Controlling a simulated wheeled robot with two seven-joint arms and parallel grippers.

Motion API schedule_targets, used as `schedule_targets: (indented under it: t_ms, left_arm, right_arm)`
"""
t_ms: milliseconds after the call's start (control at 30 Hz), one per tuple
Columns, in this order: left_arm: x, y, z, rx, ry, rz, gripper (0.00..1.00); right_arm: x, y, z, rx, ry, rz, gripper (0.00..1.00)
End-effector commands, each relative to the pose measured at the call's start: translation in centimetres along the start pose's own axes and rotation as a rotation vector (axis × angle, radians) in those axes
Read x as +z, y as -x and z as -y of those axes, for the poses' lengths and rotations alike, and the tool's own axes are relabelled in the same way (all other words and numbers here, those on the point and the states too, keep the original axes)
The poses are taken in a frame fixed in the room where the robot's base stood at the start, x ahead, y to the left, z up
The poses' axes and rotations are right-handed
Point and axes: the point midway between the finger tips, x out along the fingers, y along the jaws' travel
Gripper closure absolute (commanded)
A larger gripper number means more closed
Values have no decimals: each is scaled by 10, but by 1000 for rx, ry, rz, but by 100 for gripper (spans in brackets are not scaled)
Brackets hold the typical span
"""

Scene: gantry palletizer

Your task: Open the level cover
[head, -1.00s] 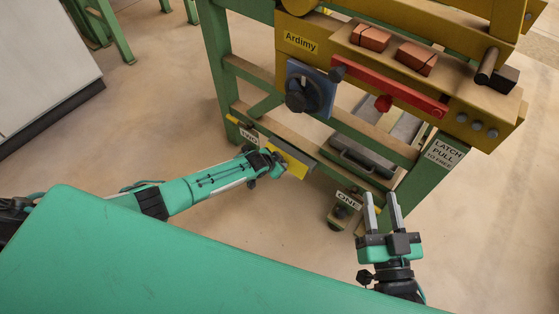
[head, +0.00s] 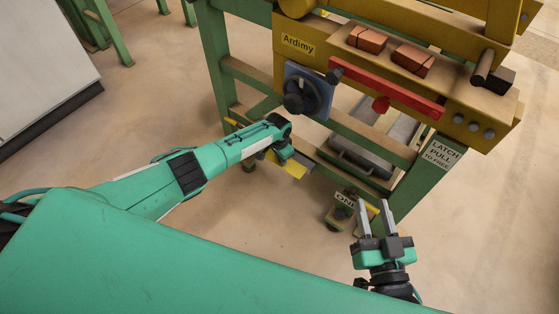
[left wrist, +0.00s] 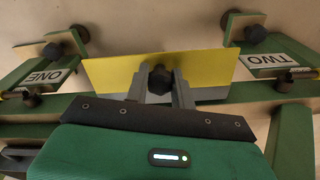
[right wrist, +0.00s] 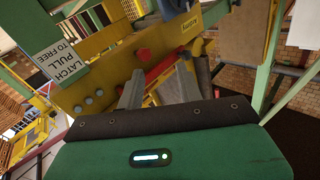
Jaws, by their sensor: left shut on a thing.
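The level cover appears as a yellow plate (left wrist: 200,70) with a black knob (left wrist: 159,80) at its middle in the left wrist view. My left gripper (left wrist: 160,92) has a finger on each side of the knob and is shut on it. In the head view, the yellow plate (head: 293,168) shows low on the green frame, partly hidden by my left wrist. What lies behind the plate is hidden. My right gripper (head: 373,210) is open and empty, its fingers pointing up in front of the frame's right leg.
Above are a blue plate with a black knob (head: 293,103), a red bar (head: 390,90) and a latch sign (head: 441,153). The floor in front is clear.

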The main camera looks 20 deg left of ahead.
Motion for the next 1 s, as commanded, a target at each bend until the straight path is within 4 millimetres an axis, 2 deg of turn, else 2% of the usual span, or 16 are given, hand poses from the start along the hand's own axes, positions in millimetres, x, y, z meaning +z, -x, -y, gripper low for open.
schedule_targets:
  t_ms: [200,400,867,900,1000]
  left_arm:
    - [-4,0,0,22,1,81,98]
    - [-5,2,0,31,-1,119,98]
    - [-5,3,0,35,-1,129,98]
    - [-5,3,0,35,-1,129,74]
    - [-5,3,1,34,-1,129,54]
  right_arm:
    - [-37,-8,-8,4,28,-197,64]
    - [-56,-8,-10,4,42,-290,64]
    - [-61,-8,-10,4,46,-318,64]
    - [-61,-8,-10,4,46,-318,64]
    - [-61,-8,-10,4,47,-318,64]
